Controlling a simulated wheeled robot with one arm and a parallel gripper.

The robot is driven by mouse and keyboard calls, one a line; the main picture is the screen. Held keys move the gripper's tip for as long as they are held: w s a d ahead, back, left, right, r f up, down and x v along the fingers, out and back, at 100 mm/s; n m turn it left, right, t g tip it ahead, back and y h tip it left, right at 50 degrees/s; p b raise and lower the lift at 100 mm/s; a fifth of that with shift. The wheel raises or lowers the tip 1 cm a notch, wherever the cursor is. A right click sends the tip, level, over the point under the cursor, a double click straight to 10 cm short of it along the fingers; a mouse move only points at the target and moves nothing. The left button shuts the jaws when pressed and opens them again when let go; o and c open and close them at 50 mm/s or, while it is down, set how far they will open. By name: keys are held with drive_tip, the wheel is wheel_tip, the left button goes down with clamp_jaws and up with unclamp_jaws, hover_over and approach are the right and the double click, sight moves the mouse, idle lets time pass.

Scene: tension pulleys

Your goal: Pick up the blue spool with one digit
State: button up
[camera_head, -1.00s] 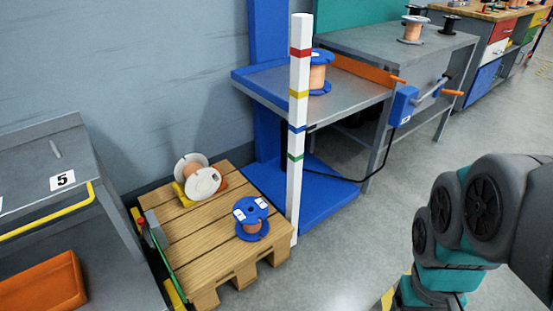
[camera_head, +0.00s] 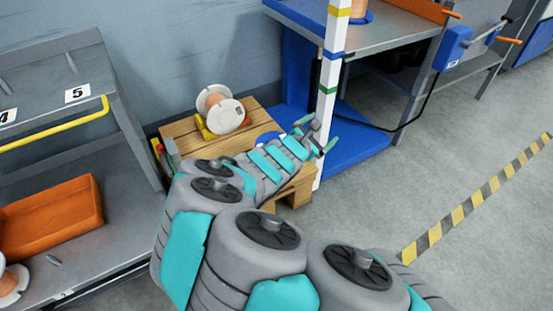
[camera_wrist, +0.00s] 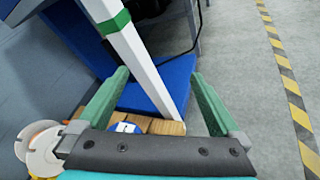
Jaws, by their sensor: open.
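The blue spool (camera_head: 267,137) with copper-coloured winding stands on the wooden pallet (camera_head: 178,129). In the head view my arm hides most of it, leaving a sliver of blue flange. In the wrist view its blue flange with white labels (camera_wrist: 124,127) shows low between the fingers, partly cut off by the gripper body. The digits on its labels cannot be read. My gripper (camera_head: 318,132) is open and empty, above the pallet's right side near the striped post. A second blue-flanged spool (camera_head: 360,17) stands on the lift table, cut by the top edge.
A white spool (camera_head: 228,114) lies tilted on the pallet's left, also in the wrist view (camera_wrist: 40,150). The white post (camera_head: 331,82) with coloured bands stands close to my gripper. The blue lift base (camera_head: 357,139) is behind it. Grey shelving is at left; open floor is at right.

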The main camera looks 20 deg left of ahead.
sight(267, 137)
drive_tip(key=s+a+f+n+y+b, duration=0.1)
drive_tip(key=s+a+f+n+y, duration=0.2)
drive_tip(key=a+f+n, duration=0.3)
drive_tip(key=s+a+f+n+y+b, duration=0.1)
drive_tip(key=s+a+f+n+y, duration=0.2)
drive_tip(key=a+f, duration=0.55)
drive_tip(key=shift+g+h, duration=0.4)
drive_tip(key=shift+h, duration=0.1)
drive_tip(key=x, duration=0.5)
drive_tip(key=shift+w+d+f, duration=0.1)
drive_tip(key=shift+d+f, duration=0.15)
drive_tip(key=shift+f, duration=0.2)
drive_tip(key=shift+r+b+x, duration=0.2)
drive_tip(key=shift+b+x, duration=0.15)
drive_tip(key=shift+x, duration=1.15)
drive_tip(key=shift+r+b+x, duration=0.2)
drive_tip(key=shift+b+x, duration=0.15)
drive_tip(key=shift+x, duration=1.15)
drive_tip(key=shift+w+a, duration=0.15)
drive_tip(key=shift+a, duration=0.05)
clamp_jaws()
